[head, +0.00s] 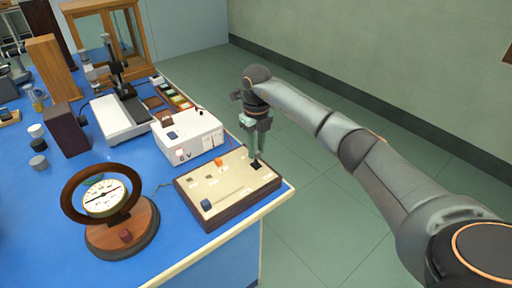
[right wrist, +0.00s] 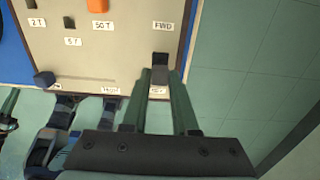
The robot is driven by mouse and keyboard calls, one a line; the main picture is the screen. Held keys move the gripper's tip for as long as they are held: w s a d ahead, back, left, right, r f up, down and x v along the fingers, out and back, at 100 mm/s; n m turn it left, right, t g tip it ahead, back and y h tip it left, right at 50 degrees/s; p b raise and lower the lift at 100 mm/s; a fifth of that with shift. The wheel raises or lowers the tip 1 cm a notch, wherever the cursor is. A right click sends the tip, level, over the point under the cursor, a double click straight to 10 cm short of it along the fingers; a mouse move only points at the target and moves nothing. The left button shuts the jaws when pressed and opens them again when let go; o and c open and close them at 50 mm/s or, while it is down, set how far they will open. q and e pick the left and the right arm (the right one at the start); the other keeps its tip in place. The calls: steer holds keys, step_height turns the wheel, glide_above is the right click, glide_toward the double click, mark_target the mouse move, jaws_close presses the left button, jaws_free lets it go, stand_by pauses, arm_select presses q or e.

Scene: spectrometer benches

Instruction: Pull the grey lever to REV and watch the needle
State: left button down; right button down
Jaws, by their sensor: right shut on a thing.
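The control board (head: 222,201), a cream panel on a dark wooden base, sits at the bench's right front corner. My right gripper (head: 257,155) reaches down to its back right end. In the right wrist view, my right gripper (right wrist: 161,80) is shut on the grey lever (right wrist: 161,74), which stands at the REV label end of a dark slot. The FWD label (right wrist: 163,26) is at the other end; the REV label (right wrist: 158,91) is partly covered. The round dial (head: 103,198) with a dark slanting needle sits inside a wooden ring on a round base. My left gripper is not in view.
An orange knob (head: 218,162) and a blue knob (head: 206,204) stand on the board. A white box (head: 190,138) marked 6 V is just behind it. The blue bench (head: 50,225) ends right of the board, with open green floor (head: 335,220) beyond.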

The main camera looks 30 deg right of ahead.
steer(key=shift+s, duration=0.15)
steer(key=shift+s+d+f+t+b, duration=0.1)
steer(key=shift+s+t+b, duration=0.3)
steer(key=shift+t, duration=0.5)
steer(key=shift+s+f+t+b, duration=0.2)
steer(key=shift+s+t+b, duration=0.2)
steer(key=shift+t+b, duration=0.15)
steer(key=b, duration=0.1)
steer(key=s+t+b, duration=0.1)
steer(key=shift+f+t+b, duration=0.25)
steer(key=shift+b, duration=0.15)
steer(key=shift+s+t+b, duration=0.2)
steer(key=shift+t+b, duration=0.2)
steer(key=shift+b, duration=0.4)
steer(key=shift+s+b, duration=0.15)
steer(key=shift+b, duration=0.25)
steer(key=shift+r+t+y, duration=0.1)
steer(key=shift+t+y, duration=0.2)
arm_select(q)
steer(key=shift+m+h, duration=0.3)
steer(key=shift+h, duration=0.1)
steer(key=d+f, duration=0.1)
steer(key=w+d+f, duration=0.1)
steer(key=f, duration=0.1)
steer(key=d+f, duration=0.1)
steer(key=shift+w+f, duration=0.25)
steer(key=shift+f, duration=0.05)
